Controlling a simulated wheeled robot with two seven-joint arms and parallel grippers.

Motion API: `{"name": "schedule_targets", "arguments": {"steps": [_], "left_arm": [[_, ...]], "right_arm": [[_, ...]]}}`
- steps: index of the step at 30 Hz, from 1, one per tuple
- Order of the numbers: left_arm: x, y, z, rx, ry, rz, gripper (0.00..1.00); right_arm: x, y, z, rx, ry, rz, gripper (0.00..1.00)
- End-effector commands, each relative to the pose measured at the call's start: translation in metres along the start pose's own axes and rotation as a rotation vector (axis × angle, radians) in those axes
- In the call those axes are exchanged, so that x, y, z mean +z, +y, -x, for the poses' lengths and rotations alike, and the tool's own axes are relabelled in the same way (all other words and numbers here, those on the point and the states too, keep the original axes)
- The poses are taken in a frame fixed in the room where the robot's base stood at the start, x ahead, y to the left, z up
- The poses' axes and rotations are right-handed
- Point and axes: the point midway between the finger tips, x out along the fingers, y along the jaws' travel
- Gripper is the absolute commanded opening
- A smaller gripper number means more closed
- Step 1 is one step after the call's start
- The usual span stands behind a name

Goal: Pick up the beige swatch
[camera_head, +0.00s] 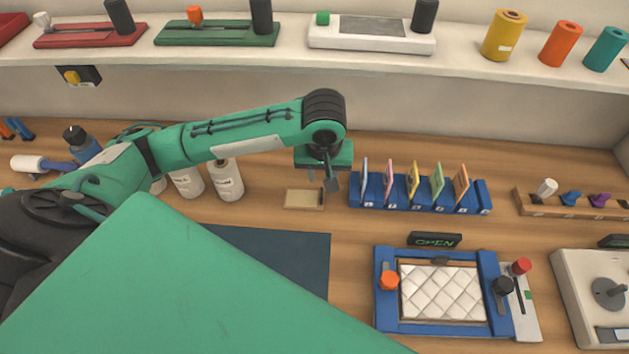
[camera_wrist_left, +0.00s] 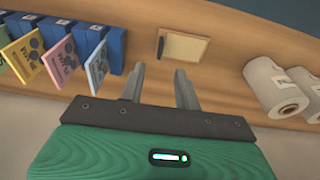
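The beige swatch (camera_head: 304,198) lies flat on the wooden table, left of the blue card rack. It also shows in the left wrist view (camera_wrist_left: 185,48), beyond the fingertips, with a dark strip at its edge. My left gripper (camera_head: 330,183) hangs over the table just right of the swatch, its green body above. In the left wrist view its two grey fingers (camera_wrist_left: 160,80) are apart with nothing between them. My right gripper is not in view.
A blue rack (camera_head: 400,203) with several coloured cards stands right of the swatch. A blue frame with a quilted white pad (camera_head: 440,292) lies in front right. A dark mat (camera_head: 290,255) lies in front of the swatch.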

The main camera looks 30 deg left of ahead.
Motion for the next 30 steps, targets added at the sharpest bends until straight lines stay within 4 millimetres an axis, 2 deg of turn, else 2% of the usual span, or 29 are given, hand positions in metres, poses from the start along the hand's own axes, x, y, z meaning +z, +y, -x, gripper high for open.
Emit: {"name": "schedule_targets", "arguments": {"steps": [3,9,17,21,24,30], "left_arm": [[0.0,-0.001,-0.026,-0.004,-0.003,0.0,0.33],[-0.001,0.0,-0.057,-0.002,-0.002,0.0,0.33],[-0.005,-0.001,-0.076,-0.003,-0.002,-0.001,0.33],[-0.013,-0.002,-0.096,-0.003,0.0,0.0,0.33],[-0.011,-0.001,-0.11,-0.002,-0.002,-0.002,0.33],[-0.011,-0.001,-0.118,0.0,0.001,-0.003,0.33]], "right_arm": [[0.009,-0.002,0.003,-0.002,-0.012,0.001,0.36],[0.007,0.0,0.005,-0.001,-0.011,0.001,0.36],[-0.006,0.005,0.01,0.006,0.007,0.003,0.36],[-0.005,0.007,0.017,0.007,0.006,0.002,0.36],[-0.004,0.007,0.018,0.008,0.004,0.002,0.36],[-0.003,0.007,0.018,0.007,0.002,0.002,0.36]]}}
